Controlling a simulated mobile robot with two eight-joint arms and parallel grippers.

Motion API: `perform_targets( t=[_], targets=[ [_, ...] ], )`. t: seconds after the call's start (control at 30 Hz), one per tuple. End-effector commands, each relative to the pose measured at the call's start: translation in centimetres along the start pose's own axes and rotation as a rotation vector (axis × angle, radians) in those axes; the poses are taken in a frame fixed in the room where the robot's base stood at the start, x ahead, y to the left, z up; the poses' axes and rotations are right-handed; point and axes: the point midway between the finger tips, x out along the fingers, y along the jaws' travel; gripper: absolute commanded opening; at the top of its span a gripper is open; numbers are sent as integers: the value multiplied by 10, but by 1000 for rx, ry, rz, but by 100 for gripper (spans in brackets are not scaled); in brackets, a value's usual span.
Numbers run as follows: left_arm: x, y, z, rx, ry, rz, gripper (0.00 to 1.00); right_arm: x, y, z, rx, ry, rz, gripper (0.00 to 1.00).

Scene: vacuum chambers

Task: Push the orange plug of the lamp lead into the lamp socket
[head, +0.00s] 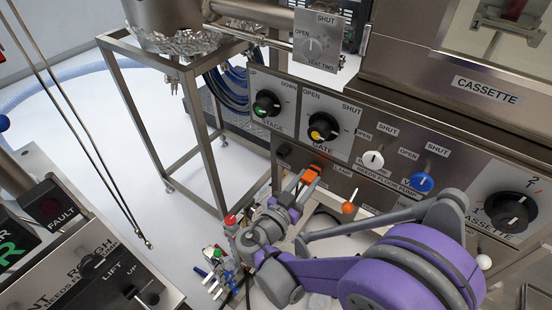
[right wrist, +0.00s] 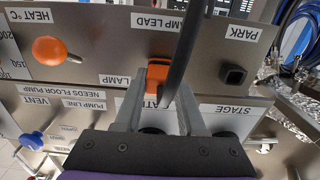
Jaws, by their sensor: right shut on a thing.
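The orange plug (head: 312,172) is at the steel panel by the LAMP label, low in the middle of the head view. In the right wrist view the plug (right wrist: 158,75) sits between my right gripper's fingers (right wrist: 160,90), beside the LAMP label, with the black lead (right wrist: 185,50) crossing in front. My right gripper (head: 306,184) is shut on the plug. The lamp socket is hidden behind the plug and fingers, so I cannot tell how deep the plug sits. The square PARK socket (right wrist: 233,75) is empty. My left gripper is not in view.
An orange ball-ended lever (head: 348,208) sticks out beside the plug; it also shows in the right wrist view (right wrist: 50,50). STAGE (head: 267,103) and GATE (head: 322,127) knobs are above. A steel frame (head: 205,150) stands to the left.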

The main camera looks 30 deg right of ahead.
Motion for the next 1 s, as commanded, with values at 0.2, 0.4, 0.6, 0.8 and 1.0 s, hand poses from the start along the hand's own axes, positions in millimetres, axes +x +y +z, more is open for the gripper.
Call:
perform_targets(
  t=[0.2,0.4,0.6,0.8,1.0],
  targets=[
    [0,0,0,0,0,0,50,0,0,0,0,0,0,0],
    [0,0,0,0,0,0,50,3,0,0,0,0,1,0],
    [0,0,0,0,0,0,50,3,0,0,0,1,1,64],
    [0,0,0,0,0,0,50,3,0,0,0,0,1,74],
    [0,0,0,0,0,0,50,3,0,0,0,0,0,74]
  ],
)
